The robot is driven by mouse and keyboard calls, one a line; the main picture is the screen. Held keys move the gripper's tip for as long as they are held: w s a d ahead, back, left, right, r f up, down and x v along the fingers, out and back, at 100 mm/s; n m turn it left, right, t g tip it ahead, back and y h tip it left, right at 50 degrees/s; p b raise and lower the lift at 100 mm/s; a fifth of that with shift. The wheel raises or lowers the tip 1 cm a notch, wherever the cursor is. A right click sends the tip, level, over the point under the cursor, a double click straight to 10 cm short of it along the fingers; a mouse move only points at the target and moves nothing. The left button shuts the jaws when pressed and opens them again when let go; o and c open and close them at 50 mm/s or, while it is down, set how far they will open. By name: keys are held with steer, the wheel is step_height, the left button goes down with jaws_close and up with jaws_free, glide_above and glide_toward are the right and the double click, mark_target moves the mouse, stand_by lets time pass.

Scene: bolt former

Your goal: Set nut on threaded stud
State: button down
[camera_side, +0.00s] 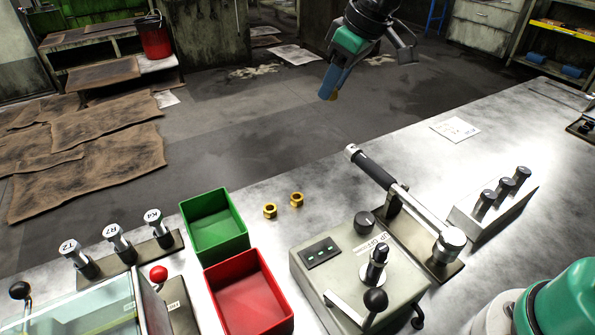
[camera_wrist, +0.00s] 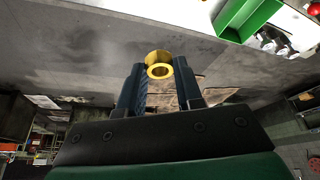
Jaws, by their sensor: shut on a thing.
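My gripper (camera_side: 327,93) hangs in the air above the far edge of the bench, over the floor side. It is shut on a brass nut (camera_side: 334,97), which mostly hides behind the fingers in the side view. In the wrist view the nut (camera_wrist: 159,57) sits between the tips of the two dark fingers, its hole showing. Two more brass nuts, a left one (camera_side: 270,211) and a right one (camera_side: 297,199), stand on the bench. I cannot tell for certain which part is the threaded stud.
A green bin (camera_side: 214,247) and a red bin (camera_side: 270,318) stand beside the loose nuts. A grey control box (camera_side: 322,281) with knobs and a long lever (camera_side: 378,175) rise to their right. The back right bench is clear around a paper (camera_side: 455,129).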

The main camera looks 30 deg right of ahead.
steer(key=s+a+n+g+y, duration=0.1)
steer(key=s+a+n+g, duration=0.15)
steer(key=s+n, duration=0.45)
steer(key=n+g+y, duration=0.1)
steer(key=n+y, duration=0.1)
steer(key=n, duration=0.3)
glide_above(383, 247)
steer(key=shift+d+f, duration=0.2)
steer(key=shift+f, duration=0.4)
steer(key=shift+d+f, duration=0.15)
steer(key=shift+f, duration=2.55)
steer(key=shift+f, duration=1.4)
steer(key=c, duration=0.5)
jaws_free()
steer(key=shift+d+r, duration=0.1)
steer(key=shift+r, duration=0.05)
